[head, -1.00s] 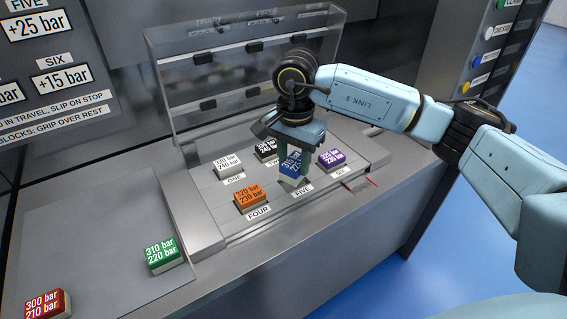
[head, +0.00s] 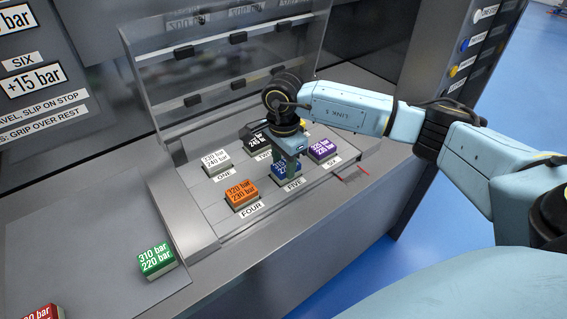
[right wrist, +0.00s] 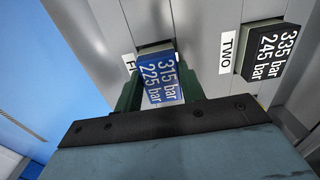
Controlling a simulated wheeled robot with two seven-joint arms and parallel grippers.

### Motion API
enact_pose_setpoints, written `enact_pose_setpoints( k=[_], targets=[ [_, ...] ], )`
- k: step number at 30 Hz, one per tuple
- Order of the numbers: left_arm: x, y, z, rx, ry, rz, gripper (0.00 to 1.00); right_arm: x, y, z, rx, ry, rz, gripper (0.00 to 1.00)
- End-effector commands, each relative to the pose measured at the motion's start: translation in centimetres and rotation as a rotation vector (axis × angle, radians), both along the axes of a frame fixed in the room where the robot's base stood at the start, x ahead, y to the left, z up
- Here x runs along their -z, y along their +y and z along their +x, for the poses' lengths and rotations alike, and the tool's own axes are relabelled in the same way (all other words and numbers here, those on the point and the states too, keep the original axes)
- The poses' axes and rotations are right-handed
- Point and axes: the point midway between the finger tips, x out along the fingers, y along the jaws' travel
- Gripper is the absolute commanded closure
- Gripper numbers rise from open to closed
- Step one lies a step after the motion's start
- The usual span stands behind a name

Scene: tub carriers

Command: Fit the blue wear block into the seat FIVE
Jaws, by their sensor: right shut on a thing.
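The blue wear block (head: 279,171), marked 315 bar and 225 bar, is at the seat labelled FIVE (head: 291,184) in the front row of the carrier. My right gripper (head: 285,166) is above it, pointing down, and partly hides it. In the right wrist view the blue block (right wrist: 162,80) sits between the two green fingers of the right gripper (right wrist: 162,92), which is shut on it. The edge of the FIVE label (right wrist: 130,62) shows beside it. The seat itself is hidden under the block; I cannot tell whether the block is fully down. My left gripper is not in view.
An orange block (head: 241,194) is at FOUR, a purple block (head: 322,149) at SIX, a white block (head: 215,161) at ONE and a black block (right wrist: 271,55) at TWO. A clear raised cover (head: 225,75) stands behind. A green block (head: 156,260) and a red block (head: 40,313) lie front left.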

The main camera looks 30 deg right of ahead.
Motion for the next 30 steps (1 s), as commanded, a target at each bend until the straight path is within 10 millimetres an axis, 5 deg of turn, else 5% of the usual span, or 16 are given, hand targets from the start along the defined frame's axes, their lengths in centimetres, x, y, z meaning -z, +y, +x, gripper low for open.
enact_pose_setpoints(
  k=[12, 13, 17, 30],
  targets=[
    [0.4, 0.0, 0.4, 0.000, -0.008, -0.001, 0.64, 0.9, 0.0, 0.0, 0.000, -0.002, 0.000, 0.89],
    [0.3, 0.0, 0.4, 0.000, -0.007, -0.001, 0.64, 0.9, 0.0, 0.0, 0.000, -0.001, 0.000, 0.57],
    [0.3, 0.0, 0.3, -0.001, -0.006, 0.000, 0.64, 0.8, 0.0, 0.0, 0.000, -0.001, 0.000, 0.40],
    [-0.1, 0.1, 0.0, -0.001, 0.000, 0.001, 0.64, -0.4, 0.0, 0.1, -0.001, -0.005, 0.000, 0.39]
  ],
)
